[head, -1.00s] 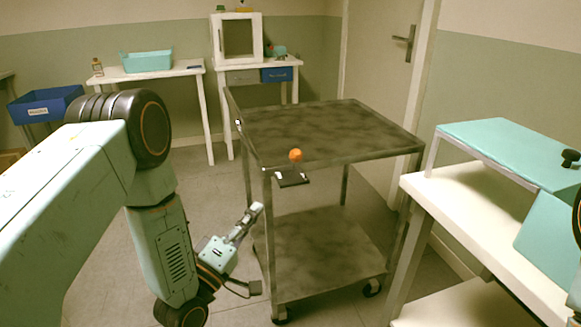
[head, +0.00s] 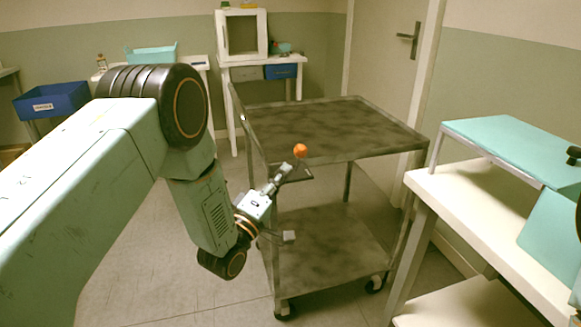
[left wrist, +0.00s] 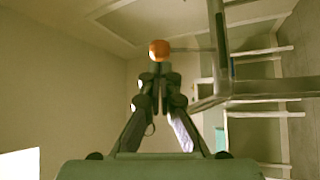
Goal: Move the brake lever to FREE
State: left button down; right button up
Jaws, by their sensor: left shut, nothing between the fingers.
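The brake lever shows as an orange ball knob (head: 300,150) at the near left side of the dark grey cart (head: 330,122). A dark plate under the knob is partly covered by my gripper. My left gripper (head: 284,168) is shut and empty, just below and left of the knob. In the left wrist view the orange knob (left wrist: 159,49) stands straight beyond the shut fingertips (left wrist: 160,74). I cannot tell whether they touch it. No FREE marking is readable.
A white table (head: 470,215) with a teal stand (head: 520,150) is to the right of the cart. A blue bin (head: 50,103) and a white cabinet (head: 241,35) are at the back. The cart's top is bare. Open floor lies left of the cart.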

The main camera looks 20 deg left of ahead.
aim_at(295, 152)
pick_arm(q)
jog(key=shift+b+x, duration=0.35)
jog(key=shift+x, duration=1.55)
jog(key=shift+r, duration=0.1)
jog(key=shift+w+a+r+n+p, duration=0.15)
jog(key=shift+a+r+n+p, duration=0.2)
jog(key=shift+p, duration=0.3)
jog(key=shift+w+d+g+y, duration=0.1)
jog(key=shift+g+y, duration=0.2)
jog(key=w+n+g+p, duration=0.1)
jog(key=p, duration=0.1)
jog(key=w+a+r+n+g+y+p, duration=0.1)
jog(key=n+p, duration=0.1)
jog(key=p, duration=0.1)
jog(key=w+a+r+n+g+p, duration=0.1)
jog(key=p, duration=0.1)
jog(key=shift+a+r, duration=0.1)
jog(key=shift+r, duration=0.1)
jog(key=shift+w+a+n+g+p, duration=0.15)
jog(key=shift+w+n+g+p, duration=0.15)
jog(key=shift+n+g+p, duration=0.2)
jog(key=shift+f, duration=0.3)
